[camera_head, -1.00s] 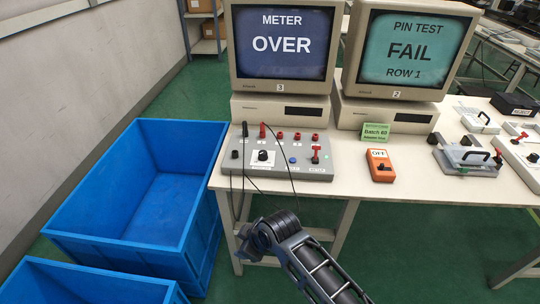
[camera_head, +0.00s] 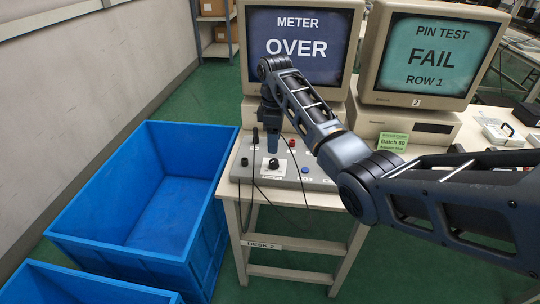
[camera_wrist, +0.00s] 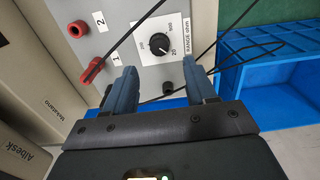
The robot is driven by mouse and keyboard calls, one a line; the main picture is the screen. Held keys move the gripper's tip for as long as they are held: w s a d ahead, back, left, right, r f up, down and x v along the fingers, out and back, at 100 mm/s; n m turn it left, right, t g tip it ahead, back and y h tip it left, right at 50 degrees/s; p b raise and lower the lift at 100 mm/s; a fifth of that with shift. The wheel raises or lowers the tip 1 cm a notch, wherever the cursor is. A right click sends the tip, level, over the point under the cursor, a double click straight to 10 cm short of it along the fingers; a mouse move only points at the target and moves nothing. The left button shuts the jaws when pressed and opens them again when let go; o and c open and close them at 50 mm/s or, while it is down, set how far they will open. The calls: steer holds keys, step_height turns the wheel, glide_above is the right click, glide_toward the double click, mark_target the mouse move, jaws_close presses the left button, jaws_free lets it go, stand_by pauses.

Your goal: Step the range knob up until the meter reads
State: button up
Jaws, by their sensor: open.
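The range knob (camera_wrist: 158,46) is black on a white dial plate, with a label reading RANGE ohm. Its pointer seems to be toward the 20 mark, but it is small. The knob also shows in the head view (camera_head: 273,165) on the grey test box (camera_head: 312,175). My gripper (camera_wrist: 160,70) is open, with its two blue-grey fingers apart and the knob seen between and beyond their tips. In the head view my gripper (camera_head: 272,149) points down above the knob, apart from it as far as I can tell. The meter screen (camera_head: 297,46) reads METER OVER.
A red plug (camera_wrist: 92,70) and thin black leads stand close by my fingers. A second monitor (camera_head: 432,57) reads PIN TEST FAIL ROW 1. A blue bin (camera_head: 100,165) stands left of the desk. My arm hides the desk's right part.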

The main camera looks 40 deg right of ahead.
mark_target(274, 161)
steer(key=shift+f, duration=3.85)
jaws_close()
